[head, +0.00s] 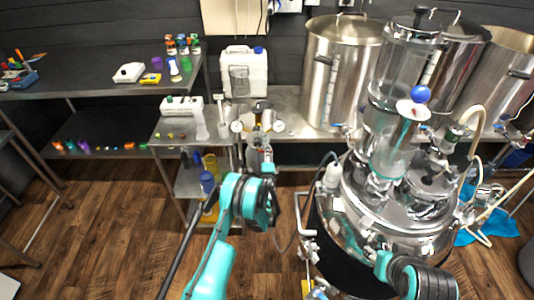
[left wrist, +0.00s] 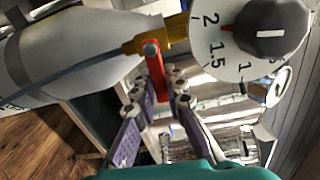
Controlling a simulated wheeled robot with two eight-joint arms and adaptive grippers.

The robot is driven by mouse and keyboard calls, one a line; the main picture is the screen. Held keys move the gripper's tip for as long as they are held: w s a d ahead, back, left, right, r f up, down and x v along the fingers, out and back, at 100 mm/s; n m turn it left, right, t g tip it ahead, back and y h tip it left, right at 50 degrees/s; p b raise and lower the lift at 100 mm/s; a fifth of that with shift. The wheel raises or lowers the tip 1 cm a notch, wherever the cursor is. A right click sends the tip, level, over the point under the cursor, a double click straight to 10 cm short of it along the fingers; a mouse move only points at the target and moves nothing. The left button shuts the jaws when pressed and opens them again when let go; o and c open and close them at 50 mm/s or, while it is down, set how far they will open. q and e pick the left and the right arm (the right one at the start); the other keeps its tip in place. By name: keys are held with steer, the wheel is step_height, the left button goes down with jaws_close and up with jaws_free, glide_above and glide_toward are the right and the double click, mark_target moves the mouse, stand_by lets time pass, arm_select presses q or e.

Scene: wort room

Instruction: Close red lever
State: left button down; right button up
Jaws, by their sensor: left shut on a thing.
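The lever points down in that picture, toward the gripper. In the head view my left arm reaches toward the gauges and fittings in front of the bench; the lever cannot be made out there. My right gripper is not in view; only part of my right arm shows at the bottom right.
A large steel vessel with a glass column (head: 395,140) stands right of my left arm. Steel pots (head: 338,70) and a white canister (head: 244,78) stand on the back bench. A dark table (head: 90,78) with small items is at the left.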

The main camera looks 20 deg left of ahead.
arm_select(q)
steer(key=shift+r+n, duration=0.1)
steer(key=shift+n, duration=0.3)
steer(key=c, duration=1.5)
jaws_free()
steer(key=shift+c, duration=0.2)
